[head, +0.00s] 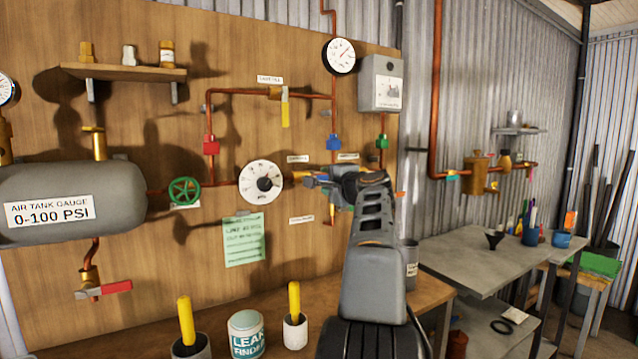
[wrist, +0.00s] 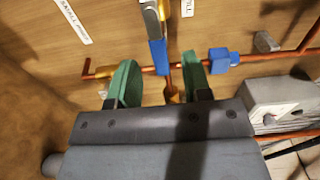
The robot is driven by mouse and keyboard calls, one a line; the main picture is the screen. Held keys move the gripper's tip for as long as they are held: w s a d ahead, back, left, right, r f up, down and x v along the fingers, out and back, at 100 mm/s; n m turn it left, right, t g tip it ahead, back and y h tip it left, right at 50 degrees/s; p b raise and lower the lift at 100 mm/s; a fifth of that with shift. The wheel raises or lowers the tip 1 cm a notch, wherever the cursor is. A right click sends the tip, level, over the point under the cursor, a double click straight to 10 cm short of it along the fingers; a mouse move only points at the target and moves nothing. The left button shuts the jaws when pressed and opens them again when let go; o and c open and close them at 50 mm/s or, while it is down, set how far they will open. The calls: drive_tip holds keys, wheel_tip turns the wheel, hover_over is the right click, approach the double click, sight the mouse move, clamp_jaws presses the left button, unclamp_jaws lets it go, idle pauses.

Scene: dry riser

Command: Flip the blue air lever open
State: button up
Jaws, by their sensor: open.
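The blue air lever (wrist: 158,55) shows in the wrist view, its blue grip between my two green finger pads and its pale metal part above. My gripper (wrist: 157,70) is open, one pad on each side of the lever, with a visible gap to each. I cannot tell how deep the lever sits between the pads.
A blue block (wrist: 222,60) sits on the copper pipe beside the right pad. A grey box (head: 380,85) hangs above my gripper. A white dial (head: 261,182) and green handwheel (head: 184,191) are to the left. Bench tools (head: 294,315) stand below.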

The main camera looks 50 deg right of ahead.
drive_tip(key=b+v, duration=0.1)
drive_tip(key=v, duration=0.8)
drive_tip(key=shift+a, duration=0.25)
drive_tip(key=w+a+f+n+g+y+p, duration=0.2)
drive_tip(key=a+f+n+p, duration=0.15)
drive_tip(key=a, duration=0.45)
drive_tip(key=w+a+f+n+g+y+p, duration=0.3)
drive_tip(key=a+p, duration=0.1)
drive_tip(key=a, duration=0.4)
drive_tip(key=w+a+f+n+g+y+p, duration=0.2)
drive_tip(key=a+f+n+p, duration=0.15)
drive_tip(key=a, duration=0.45)
drive_tip(key=s+a+f+n+g+h+p, duration=0.1)
drive_tip(key=s+a+f+n+g+p, duration=0.5)
drive_tip(key=s+a+n, duration=0.5)
wheel_tip(320, 180, down, 4)
drive_tip(key=shift+s+a+r+g+h+p, duration=0.15)
drive_tip(key=shift+s+a+g+h+p, duration=0.2)
drive_tip(key=shift+s+a+p, duration=0.6)
drive_tip(key=shift+w+a, duration=0.2)
drive_tip(key=shift+w, duration=0.05)
